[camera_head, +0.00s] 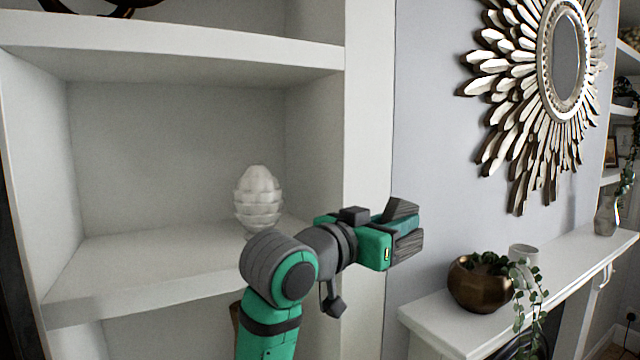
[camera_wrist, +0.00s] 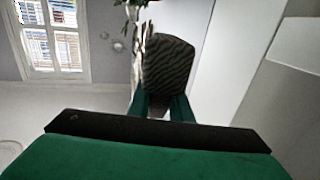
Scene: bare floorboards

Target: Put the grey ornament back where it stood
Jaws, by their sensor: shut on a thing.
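The grey ornament (camera_wrist: 168,62) is a dark, wavy-striped piece held between the green fingers in the wrist view. In the head view its dark grained ends (camera_head: 402,208) show above and below the finger, partly hidden by it. My gripper (camera_head: 397,234) is shut on the ornament and points right, in front of the white upright at the shelf's right edge and the pale wall. The ornament is off any surface. The shelf compartment (camera_head: 130,265) lies to the left of my gripper.
A whitish pinecone-shaped ornament (camera_head: 259,198) stands on the shelf behind my arm; the shelf left of it is bare. A board (camera_head: 190,58) is above. At right are a mantel (camera_head: 450,325) with a bronze planter (camera_head: 482,290) and a sunburst mirror (camera_head: 570,60).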

